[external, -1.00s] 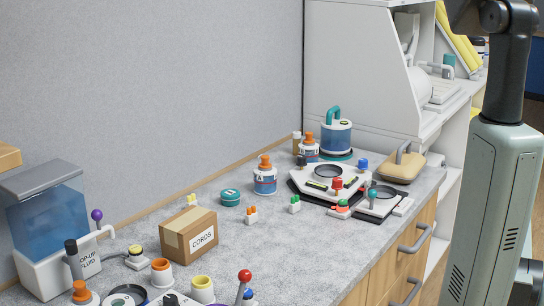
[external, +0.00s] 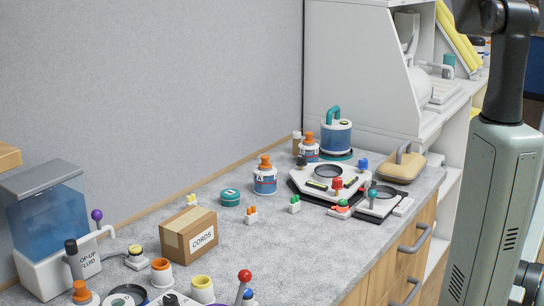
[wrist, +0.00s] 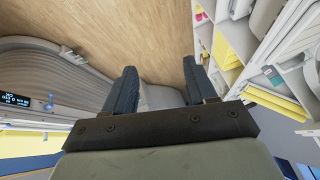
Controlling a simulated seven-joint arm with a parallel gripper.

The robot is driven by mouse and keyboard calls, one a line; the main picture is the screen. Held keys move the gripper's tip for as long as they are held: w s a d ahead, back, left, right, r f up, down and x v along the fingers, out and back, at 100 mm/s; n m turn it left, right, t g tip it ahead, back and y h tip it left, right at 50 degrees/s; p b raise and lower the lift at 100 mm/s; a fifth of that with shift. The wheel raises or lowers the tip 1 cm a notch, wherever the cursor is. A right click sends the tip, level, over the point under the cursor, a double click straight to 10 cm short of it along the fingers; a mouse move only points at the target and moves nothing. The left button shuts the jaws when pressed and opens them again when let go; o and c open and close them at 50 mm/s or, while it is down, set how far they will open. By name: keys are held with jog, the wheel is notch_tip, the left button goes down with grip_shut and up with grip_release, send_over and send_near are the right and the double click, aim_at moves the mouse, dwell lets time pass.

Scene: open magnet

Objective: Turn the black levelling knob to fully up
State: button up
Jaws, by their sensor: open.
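A white levelling plate (external: 315,187) with a round dark opening stands on the far part of the counter in the external view. A small black knob (external: 302,160), which looks like the levelling knob, is at its back left corner. A red knob (external: 337,184) and a blue knob (external: 363,164) are at other corners. The black knob's exact setting is too small to read. My gripper (wrist: 159,82) shows only in the wrist view, open, with nothing between its two dark fingers. It points at a wooden surface, away from the plate.
A cords box (external: 190,235), a blue-labelled bottle (external: 265,181) and a teal-handled tank (external: 336,136) stand on the counter. A beige handled block (external: 402,167) is right of the plate. Several knobs and a fluid dispenser (external: 50,225) crowd the near left.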

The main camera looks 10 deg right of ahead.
jog(key=w+a+r, duration=0.5)
jog(key=a+r, duration=0.1)
jog(key=a, duration=0.2)
jog(key=w+a+f+g+y, duration=0.1)
jog(key=w+a, duration=0.3)
jog(key=a, duration=0.4)
jog(key=w+a+f+y, duration=0.1)
jog(key=w+a+f, duration=0.1)
jog(key=w+a, duration=0.5)
jog(key=n+g+y, duration=0.1)
jog(key=n+g, duration=0.1)
jog(key=g, duration=0.2)
send_near(302, 157)
jog(key=f, duration=0.9)
jog(key=shift+w, duration=0.25)
jog(key=shift+c, duration=0.4)
